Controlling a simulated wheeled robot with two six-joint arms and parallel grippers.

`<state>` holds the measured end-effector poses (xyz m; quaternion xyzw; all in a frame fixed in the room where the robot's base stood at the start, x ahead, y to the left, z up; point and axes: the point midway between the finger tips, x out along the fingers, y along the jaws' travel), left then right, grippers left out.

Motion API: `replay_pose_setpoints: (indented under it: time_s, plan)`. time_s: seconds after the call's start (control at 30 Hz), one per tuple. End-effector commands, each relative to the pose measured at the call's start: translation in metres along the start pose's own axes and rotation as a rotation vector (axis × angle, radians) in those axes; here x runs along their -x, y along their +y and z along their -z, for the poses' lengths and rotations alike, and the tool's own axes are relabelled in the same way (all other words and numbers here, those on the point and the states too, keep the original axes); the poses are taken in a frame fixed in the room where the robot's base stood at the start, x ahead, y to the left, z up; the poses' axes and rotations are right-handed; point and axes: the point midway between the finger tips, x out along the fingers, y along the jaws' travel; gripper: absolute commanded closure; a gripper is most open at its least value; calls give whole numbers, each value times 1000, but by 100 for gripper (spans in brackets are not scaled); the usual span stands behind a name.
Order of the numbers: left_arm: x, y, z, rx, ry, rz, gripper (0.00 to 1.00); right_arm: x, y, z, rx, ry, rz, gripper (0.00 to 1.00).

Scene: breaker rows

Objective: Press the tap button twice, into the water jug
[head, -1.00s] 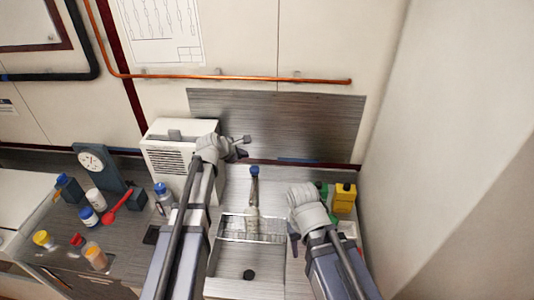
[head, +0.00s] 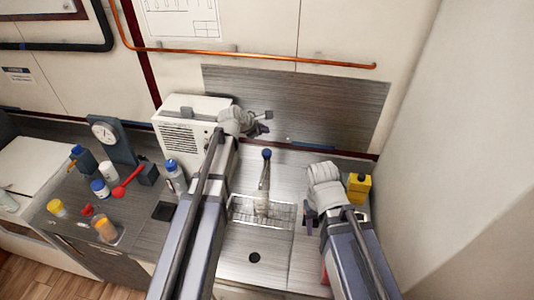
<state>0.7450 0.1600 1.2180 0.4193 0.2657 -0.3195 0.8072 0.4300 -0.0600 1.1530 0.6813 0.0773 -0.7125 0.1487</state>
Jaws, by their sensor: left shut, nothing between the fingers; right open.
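The tap (head: 263,174) stands upright behind the sink (head: 240,248), with a round blue button (head: 266,153) on top. A pale, see-through vessel, which seems to be the water jug (head: 261,205), stands on the wire rack below the tap; its outline is faint. My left gripper (head: 265,122) is shut and empty, behind and above the blue button in the picture and apart from it. My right gripper (head: 307,220) is open and empty, to the right of the rack, its fingers partly hidden by its wrist.
A white vented box (head: 183,135) stands left of my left wrist. A yellow container (head: 359,186) is beside my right wrist. A copper pipe (head: 250,54) crosses the wall.

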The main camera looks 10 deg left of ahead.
Motion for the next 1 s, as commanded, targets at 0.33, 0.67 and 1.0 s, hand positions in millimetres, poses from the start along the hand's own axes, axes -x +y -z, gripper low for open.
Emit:
replay_pose_setpoints:
  time_s: [0.33,0.67,1.0]
  plan:
    - [-33,-24,24,0,0,0,100,-47,-4,3,-2,2,0,50]
    - [-56,-40,40,0,0,0,100,-79,-7,5,3,2,-2,50]
    - [-55,-40,40,0,0,0,100,-79,-7,5,5,2,-2,50]
